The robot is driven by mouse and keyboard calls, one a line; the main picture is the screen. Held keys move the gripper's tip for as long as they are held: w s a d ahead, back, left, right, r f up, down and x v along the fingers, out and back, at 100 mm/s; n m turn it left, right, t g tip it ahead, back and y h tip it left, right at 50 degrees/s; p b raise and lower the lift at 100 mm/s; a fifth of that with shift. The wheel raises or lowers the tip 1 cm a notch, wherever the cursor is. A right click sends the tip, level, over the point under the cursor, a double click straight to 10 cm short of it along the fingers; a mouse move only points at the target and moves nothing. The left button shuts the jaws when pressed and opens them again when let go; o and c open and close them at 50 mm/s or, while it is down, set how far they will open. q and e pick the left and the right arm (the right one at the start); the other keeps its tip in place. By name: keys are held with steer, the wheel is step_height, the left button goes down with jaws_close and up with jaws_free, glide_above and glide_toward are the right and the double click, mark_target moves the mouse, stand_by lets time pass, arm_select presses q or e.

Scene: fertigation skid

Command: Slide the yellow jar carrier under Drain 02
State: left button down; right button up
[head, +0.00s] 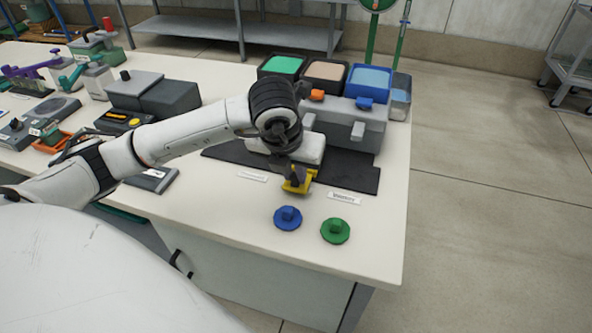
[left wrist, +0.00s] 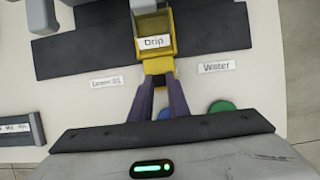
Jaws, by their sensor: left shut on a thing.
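The yellow jar carrier (head: 300,186) is at the front of the dark mat, below the grey skid unit (head: 352,126). In the left wrist view the yellow carrier (left wrist: 158,66) bears a label reading "Drip" and has a grey thing inside it. My left gripper (head: 293,177) is shut on the carrier's near end; its purple fingers (left wrist: 157,86) pinch a yellow tab. An orange knob (head: 317,95) and a grey spout (head: 357,131) show on the unit. I cannot read any Drain 02 marking, and my arm hides part of the unit. My right gripper is not in view.
Green, tan and blue tanks (head: 370,79) stand behind the unit. A "Water" label (left wrist: 217,67) and another label (left wrist: 106,81) lie in front of the mat (head: 355,178). Blue (head: 288,217) and green (head: 335,230) round knobbed pieces sit near the table's front edge.

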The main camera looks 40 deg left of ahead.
arm_select(q)
steer(key=shift+a, duration=0.1)
steer(key=c, duration=1.7)
jaws_free()
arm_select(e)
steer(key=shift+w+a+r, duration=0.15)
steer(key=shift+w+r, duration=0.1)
arm_select(q)
steer(key=shift+r, duration=0.1)
steer(key=v, duration=1)
steer(key=shift+s, duration=0.1)
